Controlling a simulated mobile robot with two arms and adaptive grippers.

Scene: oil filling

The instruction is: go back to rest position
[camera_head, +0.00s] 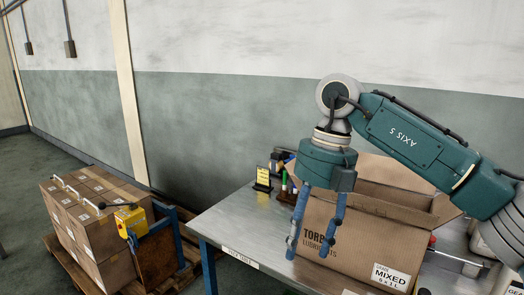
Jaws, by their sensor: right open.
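My right gripper (311,245) hangs from my teal right arm, which comes in from the right. Its two blue fingers point down, spread apart, with nothing between them. In the picture the fingers overlap the left part of an open cardboard box (345,262) marked "TORE... LUBRICANTS" and "MIXED". Whether they touch the box cannot be told. The box stands on a metal table (232,225), and its inside is mostly hidden by my arm. My left gripper is not in view.
A small black and yellow sign (263,180) and several small bottles stand at the table's back. The table's left end is clear. A wall runs behind.

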